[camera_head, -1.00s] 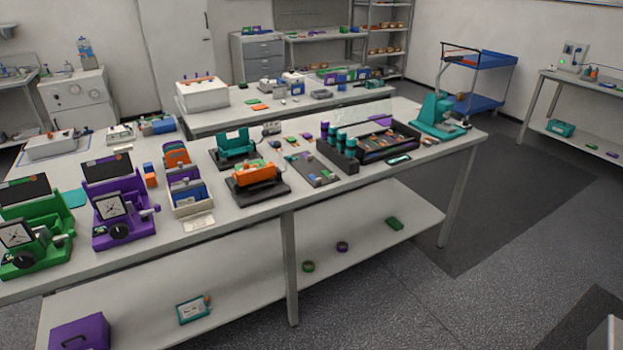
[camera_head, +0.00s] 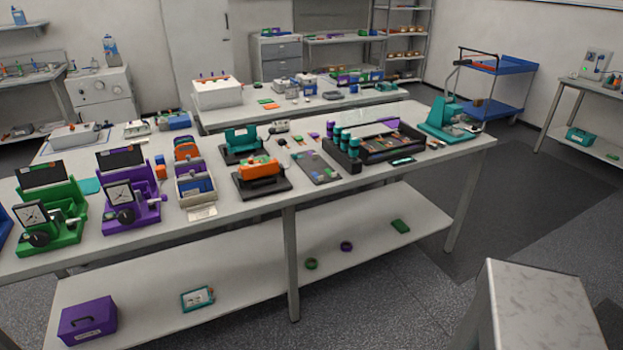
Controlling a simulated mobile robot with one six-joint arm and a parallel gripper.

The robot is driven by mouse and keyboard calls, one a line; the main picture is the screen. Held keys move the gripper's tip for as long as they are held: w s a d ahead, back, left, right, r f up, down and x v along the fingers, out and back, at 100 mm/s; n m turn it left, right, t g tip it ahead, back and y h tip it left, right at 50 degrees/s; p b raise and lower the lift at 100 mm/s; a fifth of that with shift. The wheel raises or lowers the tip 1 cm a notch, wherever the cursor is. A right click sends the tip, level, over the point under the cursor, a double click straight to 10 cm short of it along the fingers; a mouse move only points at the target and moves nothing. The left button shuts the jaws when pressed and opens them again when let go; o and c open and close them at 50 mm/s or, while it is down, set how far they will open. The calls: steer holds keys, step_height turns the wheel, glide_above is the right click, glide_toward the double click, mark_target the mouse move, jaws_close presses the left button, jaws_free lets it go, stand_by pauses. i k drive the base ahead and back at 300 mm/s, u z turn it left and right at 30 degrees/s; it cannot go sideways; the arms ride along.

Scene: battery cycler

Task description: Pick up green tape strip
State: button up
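I cannot single out the green tape strip with certainty. Small coloured pieces, green among them, lie on a grey plate (camera_head: 327,176) at the middle of the long front bench (camera_head: 235,221); they are too small to tell apart. A green ring (camera_head: 311,263), like a tape roll, lies on the bench's lower shelf beside a purple ring (camera_head: 346,246). A flat green block (camera_head: 400,226) lies farther right on that shelf. My gripper is not in view.
Green (camera_head: 52,212) and purple (camera_head: 129,196) devices, an orange device (camera_head: 260,174), a dark tray (camera_head: 383,144) and a teal press (camera_head: 447,119) crowd the bench top. A pale block (camera_head: 540,300) stands close at lower right. Floor lies open in front.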

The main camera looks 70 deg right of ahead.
mark_target(334, 174)
steer(key=u, duration=0.35)
steer(key=k, duration=1.5)
steer(key=z, duration=0.9)
steer(key=i, duration=1)
steer(key=u, duration=0.15)
